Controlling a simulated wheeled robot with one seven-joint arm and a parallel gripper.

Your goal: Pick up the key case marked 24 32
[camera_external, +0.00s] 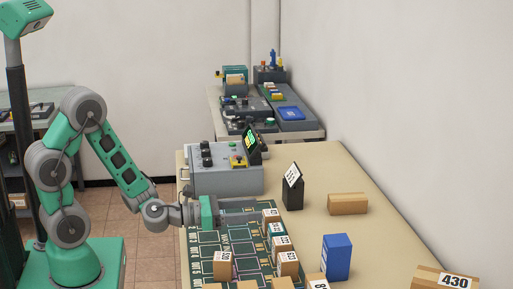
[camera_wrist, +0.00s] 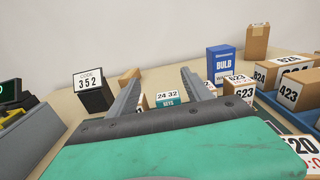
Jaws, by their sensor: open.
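The key case (camera_wrist: 167,99) is a small teal box with a white label reading 24 32 KEYS. In the wrist view it stands ahead, showing between the two fingers and nearer the right one. In the external view a small teal box with a white label (camera_external: 276,230), which looks like the same case, stands among brown boxes on the dark printed mat. My gripper (camera_wrist: 161,78) is open, with nothing between its fingers. In the external view my gripper (camera_external: 243,205) reaches level over the mat from the left, and the case is to its right, apart from it.
Brown numbered boxes (camera_external: 288,263) stand near the case. A blue BULB box (camera_external: 337,257), a black code stand (camera_external: 292,190) and a brown carton (camera_external: 347,204) stand further right. A grey control box (camera_external: 225,178) is behind the arm. The table's right back is clear.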

